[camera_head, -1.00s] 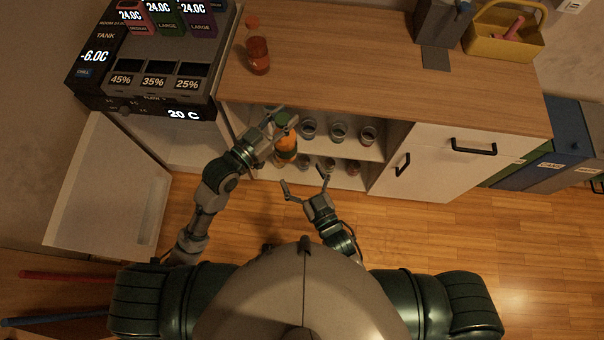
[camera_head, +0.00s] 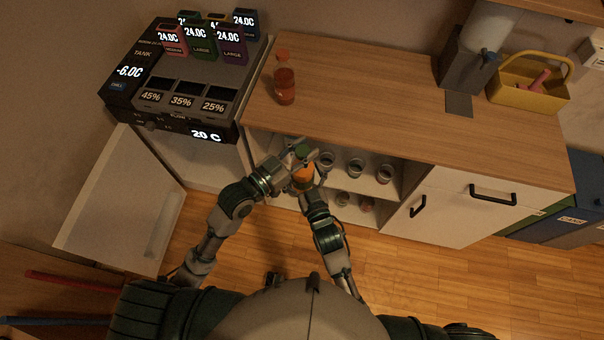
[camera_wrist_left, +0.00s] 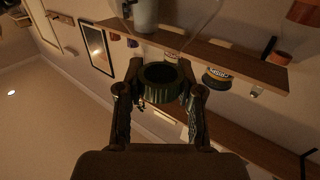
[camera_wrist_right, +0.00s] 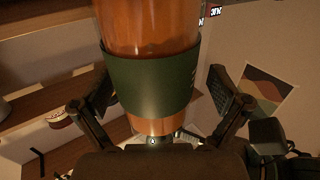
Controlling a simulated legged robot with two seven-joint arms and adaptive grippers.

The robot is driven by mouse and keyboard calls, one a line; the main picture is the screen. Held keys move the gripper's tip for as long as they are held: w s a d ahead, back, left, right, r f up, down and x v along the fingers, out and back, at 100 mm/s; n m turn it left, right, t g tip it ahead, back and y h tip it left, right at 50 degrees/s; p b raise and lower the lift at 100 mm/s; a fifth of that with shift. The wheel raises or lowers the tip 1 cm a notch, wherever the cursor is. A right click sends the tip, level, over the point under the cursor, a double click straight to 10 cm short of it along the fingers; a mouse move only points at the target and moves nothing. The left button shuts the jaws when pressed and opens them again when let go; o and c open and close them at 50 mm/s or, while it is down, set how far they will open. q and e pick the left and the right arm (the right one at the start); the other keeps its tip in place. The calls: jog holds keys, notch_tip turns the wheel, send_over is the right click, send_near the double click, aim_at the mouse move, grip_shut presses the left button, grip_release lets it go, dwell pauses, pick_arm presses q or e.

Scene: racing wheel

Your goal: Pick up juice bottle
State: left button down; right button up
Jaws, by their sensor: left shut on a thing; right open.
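An orange juice bottle with a green cap (camera_head: 303,177) is held upright in front of the open cabinet shelves. My left gripper (camera_head: 295,157) is shut on it at the cap. In the left wrist view the ribbed green cap (camera_wrist_left: 160,76) sits between both fingers. My right gripper (camera_head: 308,188) is at the bottle's lower body, partly hidden in the head view. In the right wrist view the orange bottle with a green sleeve (camera_wrist_right: 150,85) stands between the right fingers (camera_wrist_right: 160,100), which are spread open, with a gap visible on the right side.
A red bottle (camera_head: 285,86) stands on the wooden counter (camera_head: 360,110). Several cups (camera_head: 355,167) line the shelves. An open white door (camera_head: 120,205) is at the left, below the drink machine (camera_head: 185,95). A yellow basket (camera_head: 530,90) sits at the counter's right.

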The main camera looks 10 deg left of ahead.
pick_arm(q)
jog(key=shift+r, duration=0.1)
pick_arm(e)
jog(key=c, duration=1.5)
pick_arm(q)
jog(key=c, duration=0.7)
grip_release()
pick_arm(e)
jog(key=shift+r, duration=0.1)
jog(key=shift+c, duration=0.8)
